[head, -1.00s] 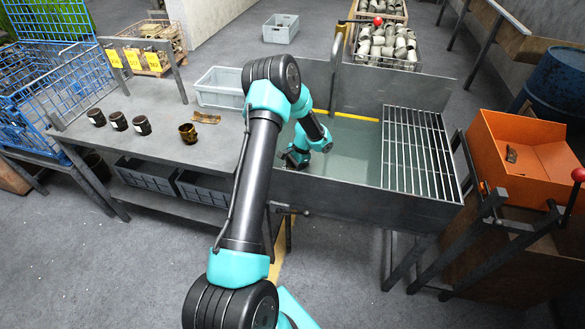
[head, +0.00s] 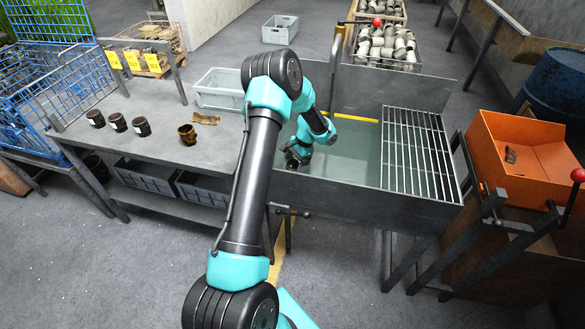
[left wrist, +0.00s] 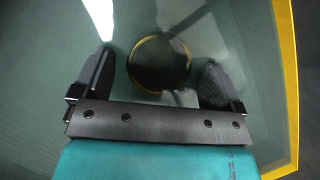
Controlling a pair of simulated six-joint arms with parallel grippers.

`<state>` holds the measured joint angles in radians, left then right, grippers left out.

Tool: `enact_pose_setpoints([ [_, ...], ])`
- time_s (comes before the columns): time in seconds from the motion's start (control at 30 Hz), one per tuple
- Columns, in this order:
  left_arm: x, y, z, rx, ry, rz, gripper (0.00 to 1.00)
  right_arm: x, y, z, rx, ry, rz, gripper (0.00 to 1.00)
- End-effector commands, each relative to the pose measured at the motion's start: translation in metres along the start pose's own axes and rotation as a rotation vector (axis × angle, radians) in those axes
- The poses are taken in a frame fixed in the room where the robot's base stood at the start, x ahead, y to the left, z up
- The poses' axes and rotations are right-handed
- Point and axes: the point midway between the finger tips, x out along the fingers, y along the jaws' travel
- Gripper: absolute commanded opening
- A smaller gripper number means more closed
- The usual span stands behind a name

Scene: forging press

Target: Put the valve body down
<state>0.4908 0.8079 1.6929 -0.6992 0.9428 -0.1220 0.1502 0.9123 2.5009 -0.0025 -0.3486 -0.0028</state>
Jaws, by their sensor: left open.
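My left gripper (head: 297,157) is low in the left part of the water-filled tank (head: 352,158). In the left wrist view its two dark fingers (left wrist: 158,72) are spread apart. A dark round piece with a thin brass-coloured rim, which looks like the valve body (left wrist: 160,65), lies between and just beyond them. A gap shows on both sides of it, so the fingers are not touching it. In the head view I cannot make this piece out at the gripper. My right gripper is not in view.
A metal grating (head: 418,155) covers the tank's right side. On the bench to the left stand several dark cylindrical parts (head: 118,121), a brownish part (head: 187,134) and a flat brown piece (head: 206,118). A grey crate (head: 219,92) stands behind. An orange bin (head: 522,160) is at right.

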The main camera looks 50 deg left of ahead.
Motion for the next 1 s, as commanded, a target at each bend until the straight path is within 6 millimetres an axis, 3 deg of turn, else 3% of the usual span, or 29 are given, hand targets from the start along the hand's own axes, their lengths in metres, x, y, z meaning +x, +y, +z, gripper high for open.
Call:
enact_pose_setpoints([
  [0.2,-0.044,0.0,0.0,0.0,0.003,-0.003,0.92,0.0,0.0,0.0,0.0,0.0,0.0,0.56],
  [0.43,-0.077,0.0,0.0,0.0,0.001,-0.002,0.92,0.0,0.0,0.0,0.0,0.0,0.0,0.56],
  [1.0,-0.085,0.0,0.0,0.001,0.0,0.0,0.92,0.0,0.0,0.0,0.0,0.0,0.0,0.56],
])
